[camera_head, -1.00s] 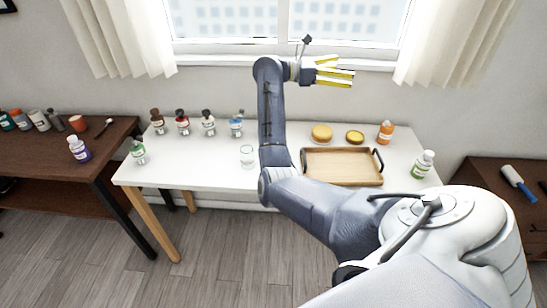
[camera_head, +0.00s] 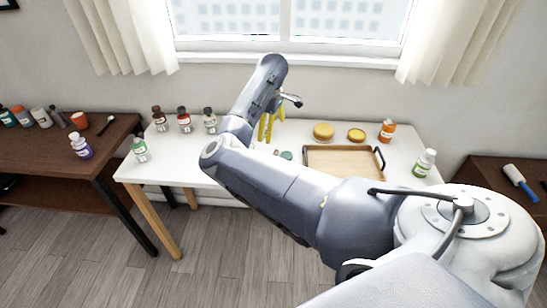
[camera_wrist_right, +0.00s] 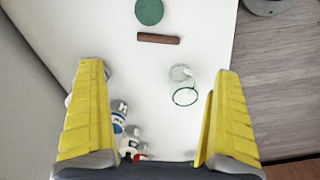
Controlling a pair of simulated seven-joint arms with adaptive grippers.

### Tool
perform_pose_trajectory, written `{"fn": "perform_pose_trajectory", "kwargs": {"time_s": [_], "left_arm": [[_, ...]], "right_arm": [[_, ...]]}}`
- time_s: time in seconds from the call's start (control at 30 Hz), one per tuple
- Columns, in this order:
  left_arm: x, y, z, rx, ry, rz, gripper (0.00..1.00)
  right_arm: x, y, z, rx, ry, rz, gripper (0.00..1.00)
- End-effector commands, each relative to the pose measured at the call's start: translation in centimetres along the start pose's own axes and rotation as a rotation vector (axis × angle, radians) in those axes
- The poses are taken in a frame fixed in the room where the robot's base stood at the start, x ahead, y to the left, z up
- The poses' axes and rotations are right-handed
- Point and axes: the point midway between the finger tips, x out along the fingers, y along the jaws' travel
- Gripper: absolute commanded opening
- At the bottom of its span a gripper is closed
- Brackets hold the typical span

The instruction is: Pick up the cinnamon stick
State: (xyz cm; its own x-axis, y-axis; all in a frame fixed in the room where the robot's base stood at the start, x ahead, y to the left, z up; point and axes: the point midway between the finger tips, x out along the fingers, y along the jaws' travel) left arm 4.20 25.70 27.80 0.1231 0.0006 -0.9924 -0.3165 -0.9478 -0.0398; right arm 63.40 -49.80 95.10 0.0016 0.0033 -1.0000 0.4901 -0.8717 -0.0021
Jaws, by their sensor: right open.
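The cinnamon stick (camera_wrist_right: 158,38) is a short brown rod lying on the white table, near the top of the right wrist view, beside a round green thing (camera_wrist_right: 149,11). I cannot make the stick out clearly in the head view. My right gripper (camera_wrist_right: 159,70) is open and empty, its yellow fingers spread wide. It also shows in the head view (camera_head: 270,125), pointing down over the middle of the white table. The stick lies beyond the fingertips in the wrist view, between their lines and apart from them. My left gripper is not in view.
A clear glass (camera_wrist_right: 181,73) stands near the right finger in the wrist view. Several bottles (camera_head: 184,121) line the table's left back. A wooden tray (camera_head: 308,163) with dark handles, yellow-topped round things (camera_head: 323,131) and an orange bottle (camera_head: 387,131) are to the right.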

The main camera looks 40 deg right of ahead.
Motion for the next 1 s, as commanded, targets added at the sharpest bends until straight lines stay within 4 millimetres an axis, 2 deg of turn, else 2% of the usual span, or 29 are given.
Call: {"fn": "perform_pose_trajectory", "kwargs": {"time_s": [0.1, 0.3, 0.5, 0.77, 1.0], "left_arm": [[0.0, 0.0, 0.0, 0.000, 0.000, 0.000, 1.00], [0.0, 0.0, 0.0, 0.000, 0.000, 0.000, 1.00], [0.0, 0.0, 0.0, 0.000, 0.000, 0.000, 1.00], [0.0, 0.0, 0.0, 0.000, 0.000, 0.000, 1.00], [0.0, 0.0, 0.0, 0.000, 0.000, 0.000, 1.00]], "right_arm": [[2.4, 0.0, 0.1, -0.002, -0.005, -0.001, 1.00], [5.6, 0.1, 0.2, -0.001, -0.005, 0.000, 1.00], [7.5, 0.1, 0.2, -0.002, -0.005, 0.002, 1.00], [8.6, 0.1, 0.2, -0.002, -0.004, 0.002, 1.00], [11.6, 0.3, 0.6, -0.002, -0.005, 0.000, 1.00]]}}
